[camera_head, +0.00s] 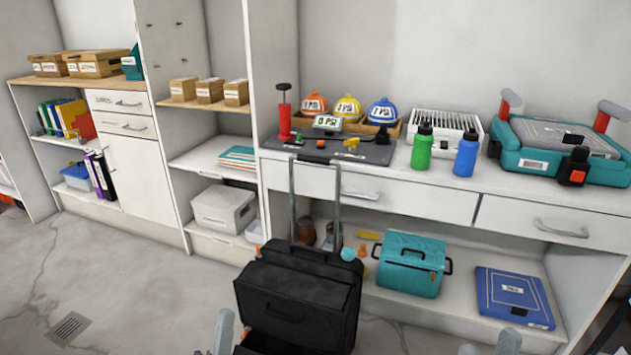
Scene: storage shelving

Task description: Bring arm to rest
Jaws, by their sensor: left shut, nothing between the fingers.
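My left gripper (221,336) shows only as a grey tip at the bottom edge, just left of the black case. It is shut and holds nothing. My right gripper (506,343) shows as grey parts at the bottom edge, right of the case and in front of the lower shelf. Most of it is cut off, and I cannot tell whether it is open or shut. The rest of both arms is out of view.
A black wheeled case (300,290) with a raised handle stands between my grippers. Floor (130,280) at left is clear.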

